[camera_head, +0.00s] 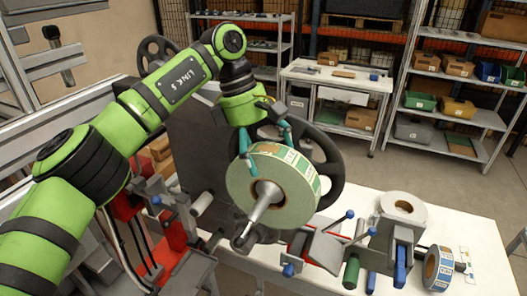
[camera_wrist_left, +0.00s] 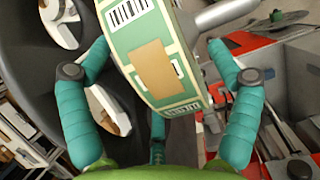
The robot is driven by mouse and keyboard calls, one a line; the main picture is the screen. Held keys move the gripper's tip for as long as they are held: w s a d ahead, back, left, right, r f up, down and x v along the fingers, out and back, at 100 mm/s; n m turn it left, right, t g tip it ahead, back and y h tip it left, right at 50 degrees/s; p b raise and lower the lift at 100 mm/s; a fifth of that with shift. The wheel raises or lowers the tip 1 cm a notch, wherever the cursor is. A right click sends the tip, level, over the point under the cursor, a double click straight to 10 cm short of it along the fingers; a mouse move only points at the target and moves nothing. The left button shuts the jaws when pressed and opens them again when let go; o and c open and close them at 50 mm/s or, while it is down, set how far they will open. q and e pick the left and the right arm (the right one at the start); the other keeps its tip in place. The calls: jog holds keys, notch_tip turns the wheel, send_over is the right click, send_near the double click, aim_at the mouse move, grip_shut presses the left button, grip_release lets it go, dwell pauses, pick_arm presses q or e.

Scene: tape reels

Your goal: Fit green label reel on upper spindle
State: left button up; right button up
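The green label reel (camera_head: 292,188), a wide roll with pale green sides and printed labels around its rim, sits around the silver upper spindle (camera_head: 262,207), whose tip sticks out of the core toward the front. In the left wrist view the reel's labelled rim (camera_wrist_left: 155,60) lies between the teal fingers. My left gripper (camera_head: 265,146) is above the reel, its fingers spread on either side of it. A gap shows between the reel and the right-hand finger, so the gripper looks open. The reel's back side is hidden. My right gripper is not in view.
A dark spoked wheel (camera_head: 331,172) stands behind the reel. On the white table are a white roll (camera_head: 404,207), a blue-edged label roll (camera_head: 438,268) and blue-knobbed levers. Shelves (camera_head: 455,110) with bins stand at the back right.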

pick_arm(q)
jog(key=shift+f, duration=0.2)
jog(key=shift+w+a+r, duration=0.15)
jog(key=shift+r, duration=0.3)
jog(key=v, duration=0.7)
